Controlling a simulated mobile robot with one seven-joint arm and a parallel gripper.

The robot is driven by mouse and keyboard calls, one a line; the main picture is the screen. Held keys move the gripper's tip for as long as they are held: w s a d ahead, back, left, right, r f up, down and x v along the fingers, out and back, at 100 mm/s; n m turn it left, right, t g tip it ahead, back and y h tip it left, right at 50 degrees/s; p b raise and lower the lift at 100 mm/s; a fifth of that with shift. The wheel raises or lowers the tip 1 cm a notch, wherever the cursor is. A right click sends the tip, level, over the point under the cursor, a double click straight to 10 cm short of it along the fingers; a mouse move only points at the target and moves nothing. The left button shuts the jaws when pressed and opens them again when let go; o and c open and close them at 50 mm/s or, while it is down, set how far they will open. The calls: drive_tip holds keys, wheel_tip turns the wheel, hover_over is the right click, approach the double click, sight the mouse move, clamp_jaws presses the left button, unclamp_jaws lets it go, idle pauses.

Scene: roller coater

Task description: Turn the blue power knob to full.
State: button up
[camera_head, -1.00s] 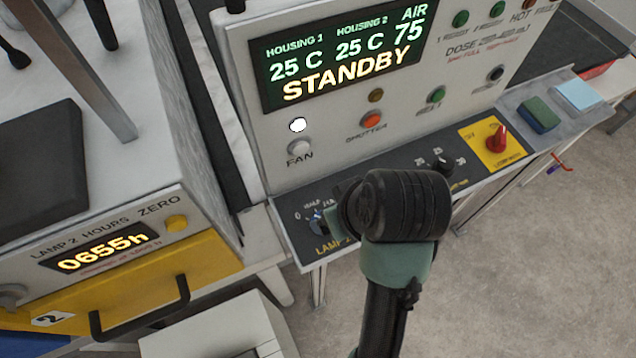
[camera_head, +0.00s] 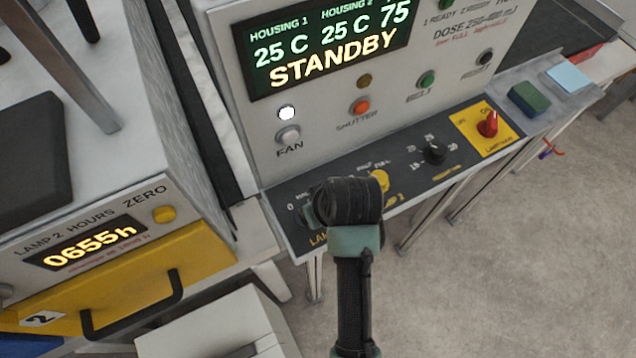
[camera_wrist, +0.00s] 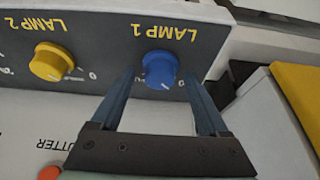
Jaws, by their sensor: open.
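The blue knob (camera_wrist: 160,70) sits on the dark panel (camera_wrist: 110,72) under the LAMP 1 label in the wrist view. A pale pointer mark shows near its lower edge; its exact setting is hard to read. My gripper (camera_wrist: 158,78) is open, with one finger on each side of the knob in the picture. I cannot tell whether the fingers touch it or are still above it. In the head view my wrist hides most of the knob and my fingers.
A yellow LAMP 2 knob (camera_wrist: 51,62) is beside the blue one; it also shows in the head view (camera_head: 379,181). A black knob (camera_head: 433,152) and a red switch (camera_head: 488,124) are farther right. The display (camera_head: 325,48) reads STANDBY.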

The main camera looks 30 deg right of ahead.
clamp_jaws()
drive_tip(key=shift+r, duration=0.1)
idle(0.3)
